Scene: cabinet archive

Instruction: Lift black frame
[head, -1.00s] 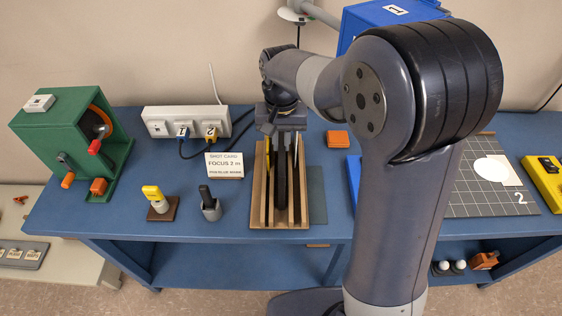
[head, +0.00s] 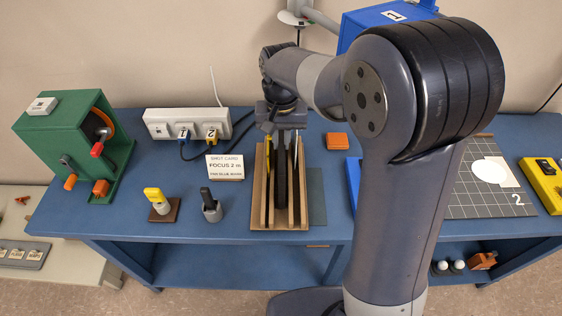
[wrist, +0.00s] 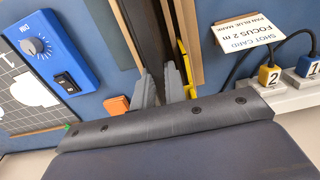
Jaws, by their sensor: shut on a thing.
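The black frame (head: 281,178) stands on edge in a slotted wooden rack (head: 258,222) on the blue table. My gripper (head: 282,138) points down over the back part of the rack and is shut on the black frame. In the wrist view my gripper's two grey fingers (wrist: 160,85) stand on either side of the dark strip of the black frame (wrist: 152,35). The frame's lower edge is hidden in the rack, so I cannot tell whether it touches the bottom.
A yellow piece (wrist: 185,65) stands in the rack close beside one finger. The shot card (head: 225,167), a power strip (head: 183,122) and a green box (head: 70,140) are to the left. An orange block (head: 336,140) lies to the right. My arm hides part of the table.

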